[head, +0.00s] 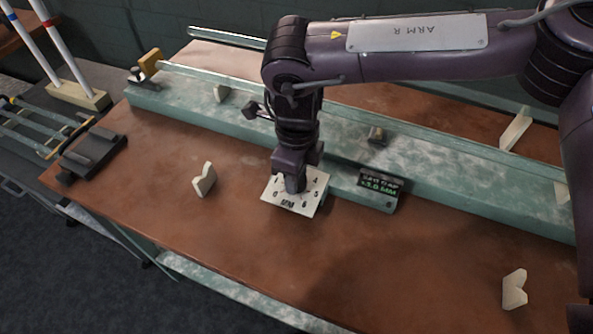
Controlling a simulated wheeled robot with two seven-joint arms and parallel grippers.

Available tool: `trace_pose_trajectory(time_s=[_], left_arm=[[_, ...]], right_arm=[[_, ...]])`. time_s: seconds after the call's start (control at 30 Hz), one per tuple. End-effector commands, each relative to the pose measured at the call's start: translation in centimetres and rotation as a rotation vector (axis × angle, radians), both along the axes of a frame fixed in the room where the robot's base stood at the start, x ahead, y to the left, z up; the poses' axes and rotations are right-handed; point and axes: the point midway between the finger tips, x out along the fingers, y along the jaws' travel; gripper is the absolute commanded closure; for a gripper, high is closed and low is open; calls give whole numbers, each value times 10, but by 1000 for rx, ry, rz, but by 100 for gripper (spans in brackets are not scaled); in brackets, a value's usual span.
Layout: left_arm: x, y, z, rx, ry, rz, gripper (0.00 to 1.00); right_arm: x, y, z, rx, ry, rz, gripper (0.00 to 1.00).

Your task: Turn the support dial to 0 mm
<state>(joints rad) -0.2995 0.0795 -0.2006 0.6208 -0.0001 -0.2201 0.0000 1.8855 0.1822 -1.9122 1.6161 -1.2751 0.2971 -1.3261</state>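The support dial (305,201) is a tilted white plate with black numbers and "MM" on it, at the front edge of the green bench rail. My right gripper (291,184) points down onto the middle of the plate. It covers the knob and part of the scale, so the dial's setting is hidden. I cannot tell whether its fingers are closed on the knob. A small black display (378,187) right of the dial shows green text that seems to read "SAG GAP" and about 3.8 MM. My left gripper is not in view.
A long glass tube (215,78) lies along the green rail (440,165). White V-notched supports stand on the brown table at left (204,180) and right (514,289). A dark block (92,155) and a rod rack are at far left. The table front is mostly clear.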

Motion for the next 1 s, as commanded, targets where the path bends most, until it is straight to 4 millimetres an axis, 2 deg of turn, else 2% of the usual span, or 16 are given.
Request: trace_pose_trajectory(time_s=[0.47,0.5,0.63,0.67,1.0], left_arm=[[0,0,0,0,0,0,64],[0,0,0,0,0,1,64],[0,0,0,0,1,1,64],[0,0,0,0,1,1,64],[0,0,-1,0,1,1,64]], right_arm=[[2,0,2,3,-6,13,86],[2,1,2,3,-6,13,60],[1,0,2,3,-4,13,43],[1,0,2,2,-4,13,41],[1,0,6,1,-4,13,41]])
